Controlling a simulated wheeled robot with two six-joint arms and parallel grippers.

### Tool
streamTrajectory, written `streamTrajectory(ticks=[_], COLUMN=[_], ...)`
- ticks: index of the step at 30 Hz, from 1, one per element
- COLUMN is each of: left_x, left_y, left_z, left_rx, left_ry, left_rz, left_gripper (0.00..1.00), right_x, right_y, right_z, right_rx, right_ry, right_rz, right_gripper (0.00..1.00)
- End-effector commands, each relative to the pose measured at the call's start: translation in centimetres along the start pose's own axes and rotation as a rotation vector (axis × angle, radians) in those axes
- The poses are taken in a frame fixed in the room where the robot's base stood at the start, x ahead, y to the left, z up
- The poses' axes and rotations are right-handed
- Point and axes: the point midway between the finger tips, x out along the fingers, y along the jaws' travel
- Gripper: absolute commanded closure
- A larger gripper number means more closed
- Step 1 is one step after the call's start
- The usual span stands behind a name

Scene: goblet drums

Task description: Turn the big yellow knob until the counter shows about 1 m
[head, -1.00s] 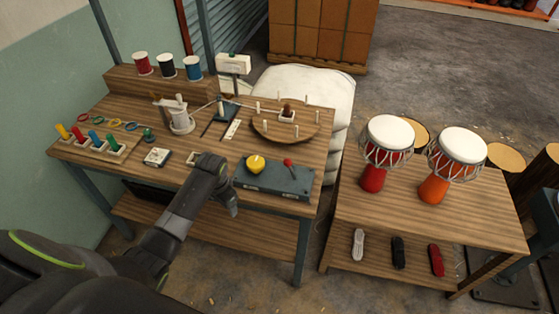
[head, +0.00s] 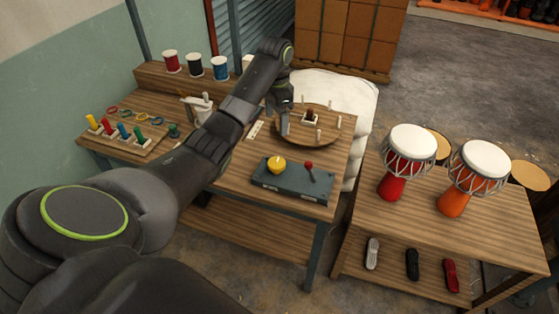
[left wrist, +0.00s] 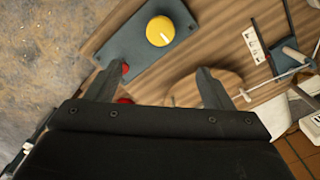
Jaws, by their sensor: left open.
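The big yellow knob (head: 276,165) sits on a dark grey control box (head: 275,183) at the bench's front right. In the left wrist view, the yellow knob (left wrist: 160,31) bears a white pointer line and lies beyond the fingertips. My left gripper (head: 279,118) is open and empty, pointing down behind the box, beside the round wooden board. In the left wrist view, my left gripper's fingers (left wrist: 158,82) are spread and apart from the knob. My arm covers the place behind it where a white sign-like box stood; no counter reading is legible. My right gripper is out of view.
A red-tipped lever (head: 308,166) stands right of the knob. The round wooden board (head: 318,132) carries upright pegs. Thread spools (head: 196,68) stand at the back left. Two goblet drums, one red (head: 393,187) and one orange (head: 454,202), stand on the right table.

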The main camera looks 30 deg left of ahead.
Motion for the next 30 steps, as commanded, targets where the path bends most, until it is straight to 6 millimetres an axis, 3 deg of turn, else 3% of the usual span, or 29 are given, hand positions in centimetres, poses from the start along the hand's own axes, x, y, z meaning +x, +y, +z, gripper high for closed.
streamTrajectory(ticks=[23,27,29,30], left_x=[8.8,11.3,12.4,12.7], left_y=[0.0,0.1,0.1,0.1], left_z=[0.0,0.1,0.1,0.1], left_rx=[-0.001,-0.001,-0.001,-0.002], left_ry=[0.000,-0.001,-0.001,-0.002], left_rz=[-0.001,0.001,0.002,0.003], left_gripper=[0.25,0.25,0.25,0.25], right_x=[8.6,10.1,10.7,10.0], right_y=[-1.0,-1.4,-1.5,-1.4], right_z=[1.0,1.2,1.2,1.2], right_rx=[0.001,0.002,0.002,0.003], right_ry=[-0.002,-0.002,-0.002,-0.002], right_rz=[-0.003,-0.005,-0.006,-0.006], right_gripper=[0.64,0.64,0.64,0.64])
